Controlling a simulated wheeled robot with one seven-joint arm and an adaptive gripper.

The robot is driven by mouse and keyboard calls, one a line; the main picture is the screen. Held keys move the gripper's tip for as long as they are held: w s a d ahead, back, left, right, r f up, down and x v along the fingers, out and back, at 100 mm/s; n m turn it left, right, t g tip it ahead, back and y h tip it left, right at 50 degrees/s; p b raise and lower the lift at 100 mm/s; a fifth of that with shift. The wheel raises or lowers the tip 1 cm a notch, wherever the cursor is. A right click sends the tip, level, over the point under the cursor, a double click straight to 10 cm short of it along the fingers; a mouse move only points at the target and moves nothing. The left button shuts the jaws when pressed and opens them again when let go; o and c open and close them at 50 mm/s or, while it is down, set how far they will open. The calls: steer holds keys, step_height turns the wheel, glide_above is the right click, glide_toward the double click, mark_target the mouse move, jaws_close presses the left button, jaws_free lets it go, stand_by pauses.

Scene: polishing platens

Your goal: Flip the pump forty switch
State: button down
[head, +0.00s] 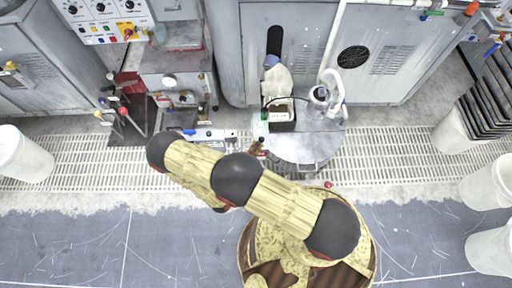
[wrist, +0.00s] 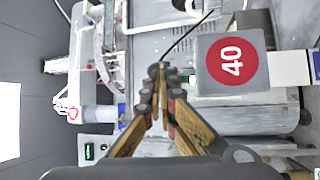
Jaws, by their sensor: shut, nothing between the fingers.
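A thin dark rod or cable (wrist: 186,34) runs from above down toward the fingertips. In the head view, the small part of my gripper (head: 258,146) that shows is at the left edge of the round table, by a dark box (head: 281,125) with a pale top.
The round grey table (head: 318,140) also holds a white-handled jug-like item (head: 320,95). Grey cabinets (head: 380,62) stand behind. A control panel (head: 105,18) is at the upper left. White bins stand at the left (head: 22,155) and right (head: 488,182).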

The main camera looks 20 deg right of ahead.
steer(key=shift+w+r+y+p, duration=0.15)
steer(key=shift+r+y+p, duration=0.2)
steer(key=shift+p, duration=0.2)
steer(key=p, duration=0.1)
steer(key=r+n+g+y+p, duration=0.1)
steer(key=p, duration=0.1)
steer(key=shift+w+d+r, duration=0.1)
steer(key=shift+w+d, duration=0.1)
steer(key=shift+w, duration=0.2)
steer(key=y+p, duration=0.1)
steer(key=w+r+n+g+p, duration=0.1)
steer(key=p, duration=0.1)
steer(key=shift+w+d+n+g+y, duration=0.15)
steer(key=shift+d+n+g+y, duration=0.05)
steer(key=shift+n+g+y, duration=0.15)
steer(key=shift+w+d+r+n+g+y+p, duration=0.15)
steer(key=shift+w+n+g+y+p, duration=0.2)
steer(key=shift+w+g+p, duration=0.15)
steer(key=shift+w+d+r+n+g+y+p, duration=0.1)
steer(key=shift+w+d+n+g+y+p, duration=0.1)
steer(key=shift+w+g+y+p, duration=0.3)
steer(key=shift+w+d+f+n+g+y+p, duration=0.1)
steer(key=shift+w+n+g+y+p, duration=0.25)
steer(key=shift+g, duration=0.2)
steer(key=shift+w+d, duration=0.15)
steer(key=shift+w, duration=0.25)
steer(key=shift+w, duration=0.1)
